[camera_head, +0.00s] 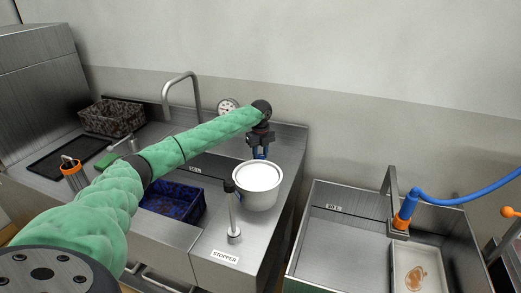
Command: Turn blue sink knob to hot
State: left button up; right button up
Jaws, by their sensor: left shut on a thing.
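My left arm, in a green sleeve, reaches across the sink counter from the left. My left gripper (260,146) points down at the back of the counter, behind a white pot. It is shut on the blue sink knob (260,154), of which only a small blue part shows below the dark jaws. The gripper hides the rest, so I cannot tell which way the knob is turned. The curved metal faucet (196,92) stands left of the gripper. My right gripper is not in view.
The white pot (258,188) stands on the counter just in front of the knob. An upright stopper handle (231,213) is nearby. A blue basket (173,203) sits in the sink. A round gauge (227,107) is behind. A second sink (335,235) is at right.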

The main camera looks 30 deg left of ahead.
pick_arm(q)
jog(key=n+p, duration=0.2)
jog(key=n, duration=0.1)
jog(key=n+p, duration=0.1)
jog(key=shift+r+n, duration=0.25)
jog(key=shift+n, duration=0.05)
jog(key=n+p, duration=0.3)
jog(key=n, duration=0.2)
jog(key=shift+n+p, duration=0.3)
jog(key=shift+w+a+f+n+p, duration=0.1)
jog(key=shift+n+p, duration=0.3)
jog(key=shift+n, duration=0.5)
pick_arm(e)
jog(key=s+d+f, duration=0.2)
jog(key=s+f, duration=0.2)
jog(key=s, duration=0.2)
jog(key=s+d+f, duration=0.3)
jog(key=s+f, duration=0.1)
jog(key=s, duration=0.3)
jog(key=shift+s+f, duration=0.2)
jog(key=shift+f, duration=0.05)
pick_arm(q)
jog(key=o, duration=1)
jog(key=shift+c, duration=0.2)
jog(key=shift+f, duration=0.1)
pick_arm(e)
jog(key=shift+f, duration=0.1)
